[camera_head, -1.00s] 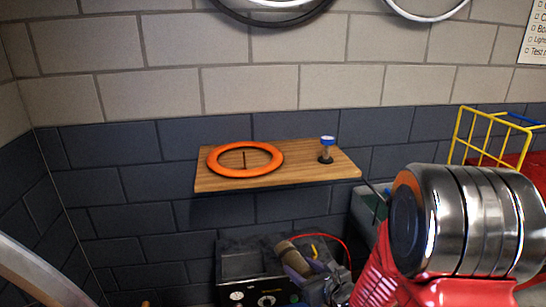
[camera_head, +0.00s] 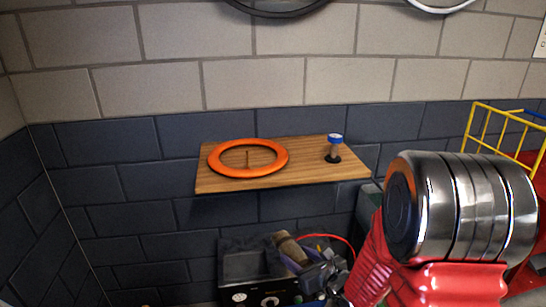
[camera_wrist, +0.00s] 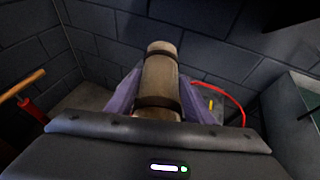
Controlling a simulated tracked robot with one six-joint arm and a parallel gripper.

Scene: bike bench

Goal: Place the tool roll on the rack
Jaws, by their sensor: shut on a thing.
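The tool roll (camera_wrist: 160,75) is a tan cylinder with dark brown bands. In the wrist view it stands nearly upright between the purple fingers of my gripper (camera_wrist: 161,98), which is shut on it. In the head view the roll (camera_head: 290,248) shows small and partly hidden by my gripper (camera_head: 300,256), below a wooden wall shelf (camera_head: 220,184). The shelf is the likely rack, though I cannot be sure. The roll is apart from the shelf.
An orange ring (camera_head: 216,164) lies on the shelf's left and middle. A small blue-capped bottle (camera_head: 335,148) stands near its right end. Between them is a limited bare strip. A yellow wire frame (camera_head: 478,128) is at the right. A red cable (camera_wrist: 236,98) curves behind my gripper.

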